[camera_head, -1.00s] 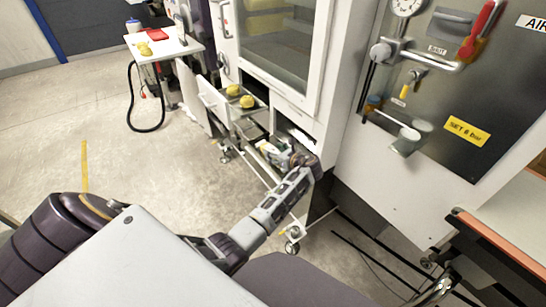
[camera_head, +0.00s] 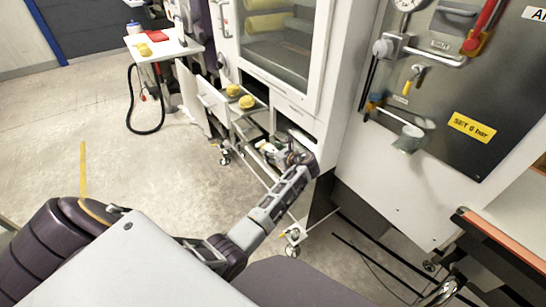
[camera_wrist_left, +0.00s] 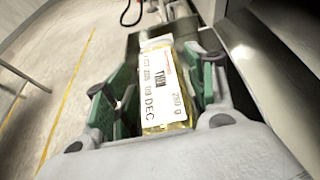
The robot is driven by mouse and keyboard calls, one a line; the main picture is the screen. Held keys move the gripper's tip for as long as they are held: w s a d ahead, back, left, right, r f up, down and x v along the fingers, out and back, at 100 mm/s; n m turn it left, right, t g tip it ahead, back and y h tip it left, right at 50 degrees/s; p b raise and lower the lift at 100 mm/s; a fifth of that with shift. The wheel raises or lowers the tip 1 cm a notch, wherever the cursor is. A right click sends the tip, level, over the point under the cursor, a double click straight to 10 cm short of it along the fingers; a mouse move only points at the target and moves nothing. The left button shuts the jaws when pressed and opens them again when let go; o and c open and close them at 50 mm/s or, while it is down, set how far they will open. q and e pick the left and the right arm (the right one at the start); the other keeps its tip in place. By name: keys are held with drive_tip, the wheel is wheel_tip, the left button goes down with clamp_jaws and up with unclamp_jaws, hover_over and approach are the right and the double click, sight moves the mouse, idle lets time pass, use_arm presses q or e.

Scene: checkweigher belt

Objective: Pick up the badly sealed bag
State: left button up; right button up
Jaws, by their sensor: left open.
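A bag (camera_wrist_left: 160,88) with yellow contents and a white printed label lies lengthwise between the fingers of my left gripper in the left wrist view. My left gripper (camera_head: 270,149) is open, with a green-padded finger on each side of the bag. I cannot tell whether the pads touch it. In the head view the gripper is low beside the white machine, and the bag is hard to make out there. The seal is not clear. My right gripper is not in view.
Two yellow bags (camera_head: 247,102) sit on the machine's outfeed behind the gripper. The white machine cabinet (camera_head: 325,75) stands close to the right of my arm. A white side table (camera_head: 168,48) with a red item is at the back left. The floor to the left is open.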

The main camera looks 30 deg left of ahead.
sight(273, 150)
use_arm(q)
drive_tip(key=shift+c, duration=0.2)
idle(0.3)
drive_tip(key=c, duration=0.8)
drive_tip(key=shift+r, duration=0.15)
drive_tip(key=shift+r, duration=0.4)
wheel_tip(273, 150, up, 7)
drive_tip(key=shift+f+p, duration=0.1)
drive_tip(key=shift+p, duration=1.1)
drive_tip(key=shift+r, duration=1.1)
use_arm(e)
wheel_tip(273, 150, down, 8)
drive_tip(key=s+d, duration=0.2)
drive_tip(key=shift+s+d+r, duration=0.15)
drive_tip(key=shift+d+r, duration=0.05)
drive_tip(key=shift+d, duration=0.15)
